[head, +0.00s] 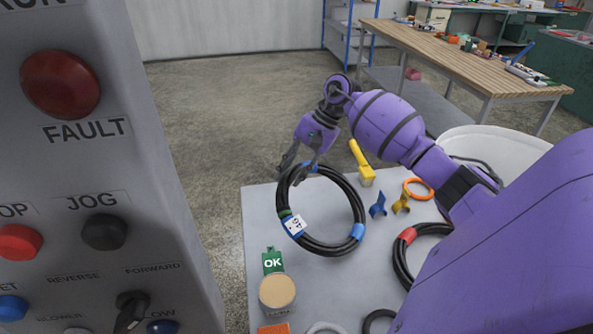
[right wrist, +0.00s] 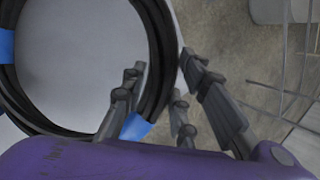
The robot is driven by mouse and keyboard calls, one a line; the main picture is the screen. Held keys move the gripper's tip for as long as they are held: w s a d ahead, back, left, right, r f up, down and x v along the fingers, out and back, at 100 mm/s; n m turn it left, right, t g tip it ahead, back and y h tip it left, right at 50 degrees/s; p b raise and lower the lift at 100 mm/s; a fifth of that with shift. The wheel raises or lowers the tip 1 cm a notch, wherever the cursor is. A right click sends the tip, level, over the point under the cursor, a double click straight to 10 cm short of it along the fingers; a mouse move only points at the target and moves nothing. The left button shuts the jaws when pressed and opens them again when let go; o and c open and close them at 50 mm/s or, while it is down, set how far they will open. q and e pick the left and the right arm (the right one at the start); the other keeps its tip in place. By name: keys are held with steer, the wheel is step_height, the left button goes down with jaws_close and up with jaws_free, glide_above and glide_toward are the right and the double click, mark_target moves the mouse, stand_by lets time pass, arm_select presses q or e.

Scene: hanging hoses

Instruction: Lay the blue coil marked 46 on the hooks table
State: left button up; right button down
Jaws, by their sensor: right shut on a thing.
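The coil (head: 353,194) is a ring of black hose with blue tape bands and a white tag, whose mark is too small to read surely. In the right wrist view, the coil (right wrist: 158,50) passes between the fingers (right wrist: 165,100). The coil is over the pale grey table (head: 256,212); I cannot tell whether its lower edge touches the top. A blue hook (head: 378,206) and a yellow-brown hook (head: 401,203) are right of the coil. My left gripper is out of view.
A black coil with a red band (head: 406,236) lies to the right, partly behind my arm. An orange ring (head: 418,189), a yellow-handled brush (head: 362,165), a green OK sign (head: 273,261) and a round tan-topped container (head: 277,290) are on the table. A control panel (head: 95,180) stands close left.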

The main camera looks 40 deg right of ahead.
steer(key=w+f+g+b, duration=0.1)
steer(key=f+b, duration=0.1)
steer(key=f, duration=0.1)
steer(key=w+a+f+g+h+b, duration=0.1)
steer(key=f+b, duration=0.1)
steer(key=b, duration=0.1)
steer(key=w+f+g+b, duration=0.1)
steer(key=f+b, duration=0.1)
steer(key=f, duration=0.1)
steer(key=shift+a+f+m+g+b, duration=0.15)
steer(key=shift+f+m+g+b, duration=0.15)
steer(key=shift+m+b, duration=0.1)
steer(key=shift+w+f+g+h+b, duration=0.15)
steer(key=shift+f+g+h+b, duration=0.1)
steer(key=shift+f+b, duration=0.35)
steer(key=shift+w+f+g+h+b, duration=0.15)
steer(key=shift+f+g+b, duration=0.1)
steer(key=shift+f+b, duration=0.3)
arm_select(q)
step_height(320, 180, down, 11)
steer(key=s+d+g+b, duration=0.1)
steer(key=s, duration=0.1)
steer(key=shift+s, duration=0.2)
arm_select(e)
steer(key=shift+w+a+f+g, duration=0.15)
steer(key=shift+f+g, duration=0.15)
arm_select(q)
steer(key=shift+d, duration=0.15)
